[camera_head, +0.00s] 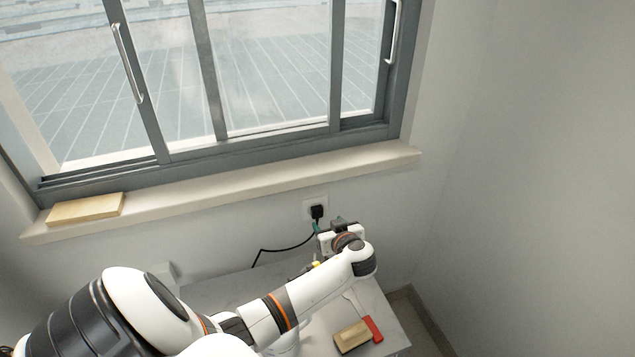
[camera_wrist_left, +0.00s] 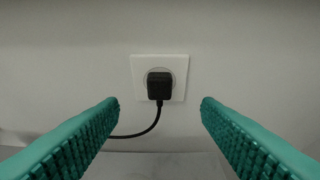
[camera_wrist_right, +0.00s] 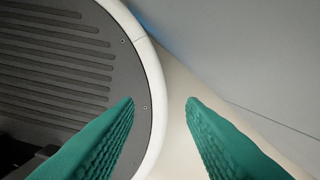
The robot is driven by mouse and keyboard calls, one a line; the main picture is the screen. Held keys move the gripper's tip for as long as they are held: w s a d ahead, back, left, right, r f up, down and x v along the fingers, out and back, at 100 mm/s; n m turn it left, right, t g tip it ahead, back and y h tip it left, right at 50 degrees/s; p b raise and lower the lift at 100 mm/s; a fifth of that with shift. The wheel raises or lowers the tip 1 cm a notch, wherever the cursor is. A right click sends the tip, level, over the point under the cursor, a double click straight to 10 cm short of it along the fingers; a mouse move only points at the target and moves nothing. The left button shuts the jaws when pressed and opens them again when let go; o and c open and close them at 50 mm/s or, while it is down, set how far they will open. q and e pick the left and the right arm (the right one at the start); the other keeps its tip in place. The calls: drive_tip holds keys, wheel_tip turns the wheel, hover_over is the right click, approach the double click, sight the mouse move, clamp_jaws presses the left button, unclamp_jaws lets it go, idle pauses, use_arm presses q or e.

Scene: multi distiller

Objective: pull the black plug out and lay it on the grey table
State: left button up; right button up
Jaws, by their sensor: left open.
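The black plug (camera_head: 317,211) sits in a white wall socket (camera_head: 308,204) below the window. In the left wrist view the plug (camera_wrist_left: 159,86) is centred between my fingers and beyond their tips, with its cord hanging and bending left. My left gripper (camera_head: 316,229) is open and empty, facing the socket from the front. Its green fingers (camera_wrist_left: 160,104) do not touch the plug. The grey table (camera_head: 215,291) stands below the socket, partly hidden by my left arm. My right gripper (camera_wrist_right: 160,100) shows only in its own wrist view, with its fingers apart and nothing between them.
A brush-like block (camera_head: 351,336) and a red-handled tool (camera_head: 373,329) lie at the table's right front. A wooden block (camera_head: 86,208) lies on the window sill (camera_head: 230,190). Bare table surface shows at the left. The right wrist view shows a dark ribbed panel (camera_wrist_right: 60,70).

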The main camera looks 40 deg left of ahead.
sight(318, 214)
use_arm(q)
drive_tip(key=b+x, duration=0.2)
drive_tip(key=x, duration=0.1)
drive_tip(key=b+x, duration=0.3)
drive_tip(key=x, duration=0.1)
drive_tip(key=shift+w+a+f, duration=0.1)
drive_tip(key=shift+f, duration=0.25)
drive_tip(key=shift+w+a+f+b, duration=0.1)
drive_tip(key=shift+w+a+b, duration=0.15)
drive_tip(key=shift+a+b, duration=0.3)
drive_tip(key=shift+w+a, duration=0.1)
use_arm(e)
wheel_tip(318, 214, down, 6)
drive_tip(key=shift+s+f, duration=0.15)
drive_tip(key=shift+s, duration=0.1)
drive_tip(key=shift+d, duration=0.35)
use_arm(q)
drive_tip(key=shift+b, duration=0.4)
use_arm(e)
drive_tip(key=shift+s+a+f, duration=0.1)
drive_tip(key=shift+s+f, duration=0.05)
drive_tip(key=shift+f, duration=0.15)
use_arm(q)
drive_tip(key=shift+c, duration=0.4)
use_arm(e)
drive_tip(key=shift+a, duration=0.1)
